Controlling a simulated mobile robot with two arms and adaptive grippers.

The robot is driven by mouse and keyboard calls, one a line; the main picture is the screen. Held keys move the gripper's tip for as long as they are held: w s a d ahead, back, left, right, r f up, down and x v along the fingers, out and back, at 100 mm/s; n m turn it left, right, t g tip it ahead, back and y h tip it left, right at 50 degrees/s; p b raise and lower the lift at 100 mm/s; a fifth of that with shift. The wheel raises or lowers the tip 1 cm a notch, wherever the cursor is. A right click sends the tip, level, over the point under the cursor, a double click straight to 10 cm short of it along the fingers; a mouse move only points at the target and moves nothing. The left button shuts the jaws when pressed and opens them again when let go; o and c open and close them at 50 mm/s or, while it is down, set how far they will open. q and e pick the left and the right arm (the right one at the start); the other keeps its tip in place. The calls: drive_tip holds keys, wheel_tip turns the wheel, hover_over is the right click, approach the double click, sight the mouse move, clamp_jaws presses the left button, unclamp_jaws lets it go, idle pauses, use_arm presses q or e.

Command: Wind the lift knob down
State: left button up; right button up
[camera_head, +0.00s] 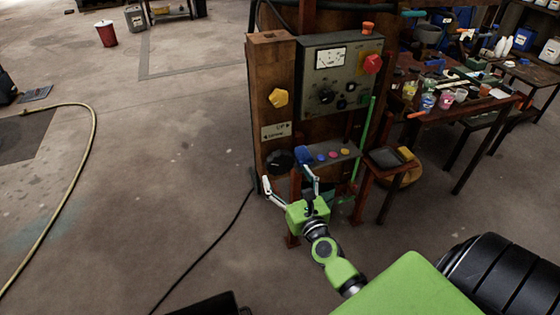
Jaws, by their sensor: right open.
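A rusty brown column (270,60) carries a yellow lobed knob (278,97). Below it is a pale plate (276,131) reading "UP" with a smaller, unreadable line. A round black knob (280,160) sits under the plate. I cannot tell for certain which of the two is the lift knob. My right gripper (285,167) is open, its fingers spread either side of the black knob's lower part. Whether they touch it I cannot tell. Nothing is held between the fingers. My left gripper is not in view.
A grey control panel (341,75) with a gauge and a red button (372,63) stands right of the column. A small button shelf (331,154) is close right of my gripper. A cluttered table (465,105) is farther right. The floor on the left is open, with a hose (82,180).

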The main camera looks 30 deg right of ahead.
sight(282, 167)
drive_tip(key=x, duration=0.6)
drive_tip(key=shift+w, duration=0.1)
drive_tip(key=c, duration=1.1)
